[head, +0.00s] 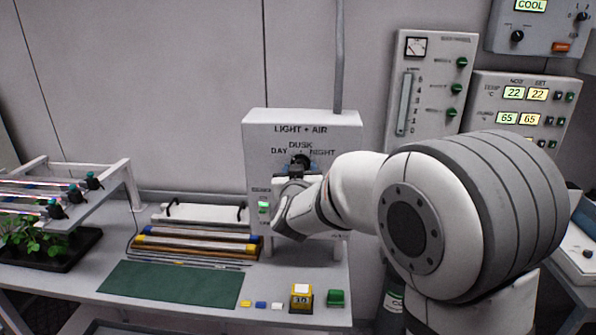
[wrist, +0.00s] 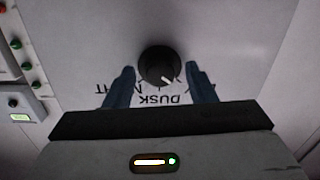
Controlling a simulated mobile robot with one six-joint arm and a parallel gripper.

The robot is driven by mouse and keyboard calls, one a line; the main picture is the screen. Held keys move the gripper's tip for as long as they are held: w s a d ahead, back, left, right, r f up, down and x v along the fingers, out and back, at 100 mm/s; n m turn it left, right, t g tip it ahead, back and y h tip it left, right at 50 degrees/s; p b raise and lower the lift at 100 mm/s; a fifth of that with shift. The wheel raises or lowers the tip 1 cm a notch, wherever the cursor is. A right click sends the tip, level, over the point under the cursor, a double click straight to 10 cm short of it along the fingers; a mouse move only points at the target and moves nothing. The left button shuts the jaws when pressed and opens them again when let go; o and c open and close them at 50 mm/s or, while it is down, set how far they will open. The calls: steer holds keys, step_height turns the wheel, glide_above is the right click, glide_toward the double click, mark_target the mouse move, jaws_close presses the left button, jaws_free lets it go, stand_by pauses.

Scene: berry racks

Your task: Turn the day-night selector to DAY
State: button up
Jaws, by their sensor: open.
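The day-night selector is a round black knob (wrist: 158,66) with a white pointer mark, on the front of the grey LIGHT + AIR panel (head: 258,140). The wrist view shows the panel upside down, with DUSK below the knob, NIGHT at left and DAY at right, partly hidden by a finger. The pointer mark is toward the lower right, between DUSK and DAY. My gripper (wrist: 159,70) is open, with one blue finger on each side of the knob and visible gaps between.
A small green-lit switch (head: 263,208) sits lower on the panel. Lamp tubes (head: 195,246) and a green mat (head: 175,284) lie at left. Other control panels (head: 432,85) hang at right.

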steer(key=shift+s, duration=0.1)
steer(key=s+b, duration=0.2)
steer(key=s, duration=0.5)
steer(key=shift+s, duration=0.3)
steer(key=shift+r, duration=0.1)
steer(key=s+d+f+g, duration=0.4)
steer(key=s+d, duration=0.2)
steer(key=s, duration=0.3)
steer(key=s+d+f+g, duration=0.4)
steer(key=s+d+g, duration=0.1)
steer(key=s, duration=0.4)
steer(key=s+d+f+m+g, duration=0.1)
steer(key=s+d+f+g, duration=0.2)
steer(key=s+d+g, duration=0.2)
steer(key=s+d, duration=0.2)
steer(key=s, duration=0.2)
steer(key=shift+s+d+f, duration=0.25)
steer(key=shift+s+f, duration=0.05)
steer(key=shift+f, duration=0.1)
